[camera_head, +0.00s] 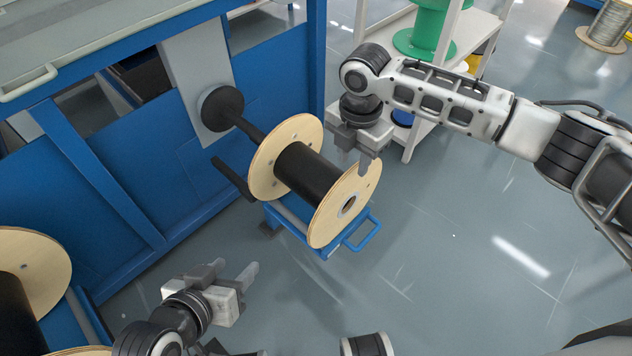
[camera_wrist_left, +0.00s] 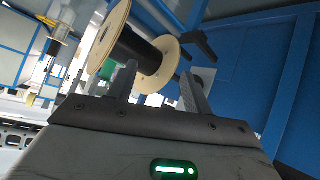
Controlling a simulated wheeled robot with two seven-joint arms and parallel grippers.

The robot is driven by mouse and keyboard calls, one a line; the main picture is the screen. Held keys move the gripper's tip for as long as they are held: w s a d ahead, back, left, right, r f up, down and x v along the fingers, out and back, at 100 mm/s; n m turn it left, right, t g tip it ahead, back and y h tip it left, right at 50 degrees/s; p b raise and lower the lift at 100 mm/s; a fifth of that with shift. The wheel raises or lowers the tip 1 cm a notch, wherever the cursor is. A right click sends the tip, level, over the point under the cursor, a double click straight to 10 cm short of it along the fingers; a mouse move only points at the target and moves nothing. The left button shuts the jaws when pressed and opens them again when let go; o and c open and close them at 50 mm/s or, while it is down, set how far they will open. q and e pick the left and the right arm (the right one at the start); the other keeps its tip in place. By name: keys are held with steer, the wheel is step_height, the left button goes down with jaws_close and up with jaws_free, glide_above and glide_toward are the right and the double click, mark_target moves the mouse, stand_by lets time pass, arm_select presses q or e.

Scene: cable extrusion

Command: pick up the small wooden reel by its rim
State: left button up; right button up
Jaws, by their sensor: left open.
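The small wooden reel (camera_head: 308,172) has two pale round flanges and a black wound core. It sits tilted in the head view, above a small blue cart. My right gripper (camera_head: 358,153) is at the upper edge of its nearer flange, with one finger overlapping the flange face. Whether its jaws are closed on the rim is not clear. My left gripper (camera_head: 234,271) is open and empty, below and left of the reel and apart from it. In the left wrist view the reel (camera_wrist_left: 142,52) shows beyond the two spread fingers (camera_wrist_left: 158,88).
A black spindle with a round plate (camera_head: 221,107) projects from the blue machine (camera_head: 275,60) behind the reel. The blue cart (camera_head: 361,231) is under the reel. Another wooden reel (camera_head: 35,262) stands at lower left. A white shelf (camera_head: 480,28) holds a green spool (camera_head: 430,28). Floor at right is clear.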

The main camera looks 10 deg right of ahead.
mark_target(350, 177)
steer(key=shift+f, duration=0.45)
steer(key=f, duration=0.1)
steer(key=f+b, duration=0.1)
steer(key=f, duration=0.1)
steer(key=f+b, duration=0.1)
steer(key=shift+s+a+f, duration=0.15)
steer(key=shift+s+f, duration=0.1)
steer(key=shift+s, duration=0.15)
steer(key=shift+f, duration=0.15)
jaws_close()
arm_select(q)
steer(key=shift+w+d+r+t, duration=0.1)
steer(key=shift+d+r+t, duration=0.3)
steer(key=shift+r, duration=0.1)
steer(key=shift+w+r+h, duration=0.1)
steer(key=shift+w+h, duration=0.1)
steer(key=shift+h, duration=0.1)
arm_select(e)
steer(key=shift+w+r, duration=0.1)
steer(key=shift+r, duration=0.1)
